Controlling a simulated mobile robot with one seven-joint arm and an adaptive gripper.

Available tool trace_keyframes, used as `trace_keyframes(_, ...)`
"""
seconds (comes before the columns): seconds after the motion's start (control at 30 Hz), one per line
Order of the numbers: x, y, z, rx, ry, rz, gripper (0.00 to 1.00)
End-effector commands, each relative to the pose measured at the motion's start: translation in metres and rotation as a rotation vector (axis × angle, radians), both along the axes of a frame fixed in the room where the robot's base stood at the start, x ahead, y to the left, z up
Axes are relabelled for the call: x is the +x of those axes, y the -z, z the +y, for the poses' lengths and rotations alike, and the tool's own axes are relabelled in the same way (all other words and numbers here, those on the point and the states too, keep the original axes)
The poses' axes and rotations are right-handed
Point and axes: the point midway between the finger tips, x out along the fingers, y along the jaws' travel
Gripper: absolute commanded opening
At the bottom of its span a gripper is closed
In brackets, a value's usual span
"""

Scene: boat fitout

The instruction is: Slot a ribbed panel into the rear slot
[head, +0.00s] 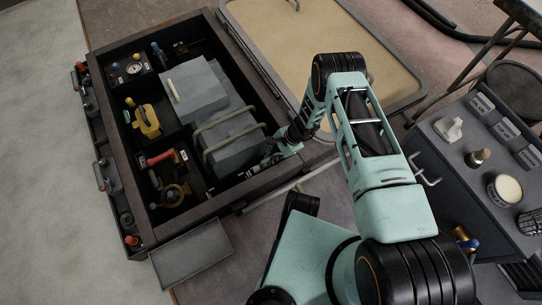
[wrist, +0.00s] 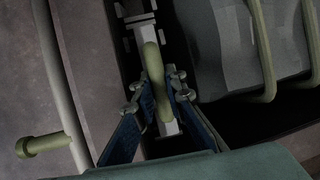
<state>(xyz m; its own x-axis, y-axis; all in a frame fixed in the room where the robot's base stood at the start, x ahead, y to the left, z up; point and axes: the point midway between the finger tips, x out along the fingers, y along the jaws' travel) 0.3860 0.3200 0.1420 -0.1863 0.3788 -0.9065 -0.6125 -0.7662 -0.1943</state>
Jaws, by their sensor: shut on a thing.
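My gripper (head: 268,158) is over the right side of the dark open box (head: 225,203). In the wrist view my gripper (wrist: 158,92) is shut on an olive loop handle (wrist: 153,62). The handle sits on a narrow grey panel (wrist: 168,127), seen nearly edge-on from above. Its ribs do not show, and its lower part is hidden in dark shadow. Beside it stand grey pieces (wrist: 218,45) with olive handles; the head view shows them as a grey block (head: 231,143) with two handles. I cannot tell which gap is the rear slot or whether the held panel is in it.
A flat grey piece (head: 195,88) lies behind the block. A yellow tool (head: 147,121) and a red-handled tool (head: 162,158) lie in left compartments. A grey tray (head: 190,254) is at the box's front. A tan-floored tray (head: 300,50) lies behind; a cabinet (head: 450,160) stands right.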

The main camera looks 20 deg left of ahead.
Motion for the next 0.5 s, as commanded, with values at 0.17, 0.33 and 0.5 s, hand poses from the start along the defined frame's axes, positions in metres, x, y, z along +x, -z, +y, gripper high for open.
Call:
trace_keyframes(0.17,-0.0002,0.0014,0.0000,0.000,0.000,0.000,0.23)
trace_keyframes(0.33,-0.0009,0.0018,-0.0008,-0.002,-0.001,0.001,0.32)
trace_keyframes(0.5,-0.0018,0.0024,-0.0020,-0.003,-0.001,0.002,0.32)
